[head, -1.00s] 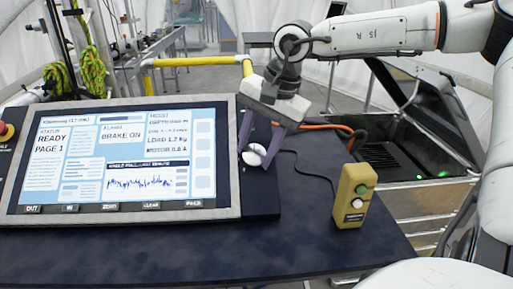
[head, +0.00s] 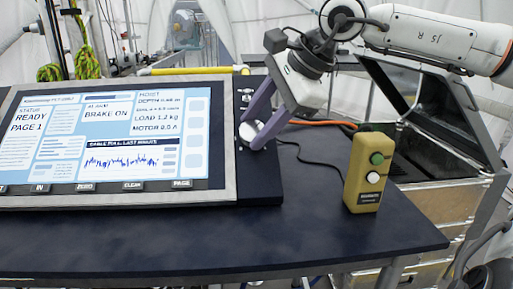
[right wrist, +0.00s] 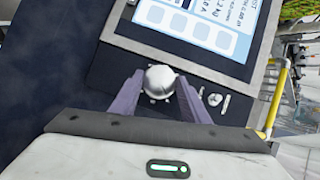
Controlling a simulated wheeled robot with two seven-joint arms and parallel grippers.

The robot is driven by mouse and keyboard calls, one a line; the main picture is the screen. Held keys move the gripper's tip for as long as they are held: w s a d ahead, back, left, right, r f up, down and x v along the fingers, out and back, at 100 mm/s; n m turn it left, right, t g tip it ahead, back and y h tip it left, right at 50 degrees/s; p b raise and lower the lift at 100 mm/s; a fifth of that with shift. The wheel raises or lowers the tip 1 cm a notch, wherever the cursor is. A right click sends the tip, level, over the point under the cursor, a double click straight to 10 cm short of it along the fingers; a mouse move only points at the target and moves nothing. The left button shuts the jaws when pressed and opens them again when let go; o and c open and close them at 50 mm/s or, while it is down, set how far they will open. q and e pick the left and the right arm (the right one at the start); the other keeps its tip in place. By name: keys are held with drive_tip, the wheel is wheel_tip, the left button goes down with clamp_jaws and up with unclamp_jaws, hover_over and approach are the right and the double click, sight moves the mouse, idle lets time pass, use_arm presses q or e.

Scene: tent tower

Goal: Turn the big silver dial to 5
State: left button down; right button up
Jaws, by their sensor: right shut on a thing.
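The big silver dial (head: 250,131) sits on the dark panel strip just right of the screen. It also shows in the right wrist view (right wrist: 159,79) as a round, shiny knob. My right gripper (head: 256,138) comes down from the upper right, with one purple finger on each side of the dial, shut on it. The fingers (right wrist: 158,90) flank the knob in the right wrist view. Small marks surround the dial, but its numbers are too small to read. The screen (head: 105,140) reads READY, PAGE 1 and BRAKE ON. My left gripper is not in view.
A yellow box (head: 369,172) with a green and a white button stands on the dark table (head: 330,235) to the right. A cable runs behind it. An open metal case (head: 440,140) is at the right. The table front is clear.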

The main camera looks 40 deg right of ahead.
drive_tip(key=m+b, duration=0.1)
drive_tip(key=b, duration=0.1)
drive_tip(key=f+m+t+b, duration=0.1)
drive_tip(key=b, duration=0.1)
drive_tip(key=shift+s+m+h+b, duration=0.1)
drive_tip(key=shift+m+h+b, duration=0.2)
drive_tip(key=shift+m+b, duration=0.1)
drive_tip(key=shift+m+t+b, duration=0.4)
drive_tip(key=shift+b, duration=0.25)
drive_tip(key=m+b, duration=0.1)
drive_tip(key=b, duration=0.1)
drive_tip(key=m+t+h+b, duration=0.1)
drive_tip(key=m+b, duration=0.1)
drive_tip(key=b, duration=0.1)
drive_tip(key=shift+s+a+h, duration=0.1)
drive_tip(key=shift+h, duration=0.2)
drive_tip(key=shift+m+t+b, duration=0.3)
drive_tip(key=shift+m+b, duration=0.6)
drive_tip(key=shift+b, duration=0.05)
use_arm(q)
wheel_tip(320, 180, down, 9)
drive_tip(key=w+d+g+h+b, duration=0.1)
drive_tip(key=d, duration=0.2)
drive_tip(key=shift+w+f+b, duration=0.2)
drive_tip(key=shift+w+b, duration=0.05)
drive_tip(key=shift+b, duration=0.15)
use_arm(e)
drive_tip(key=shift+a+r+m+h, duration=0.1)
drive_tip(key=shift+r+m+h, duration=0.15)
drive_tip(key=shift+m+h, duration=0.4)
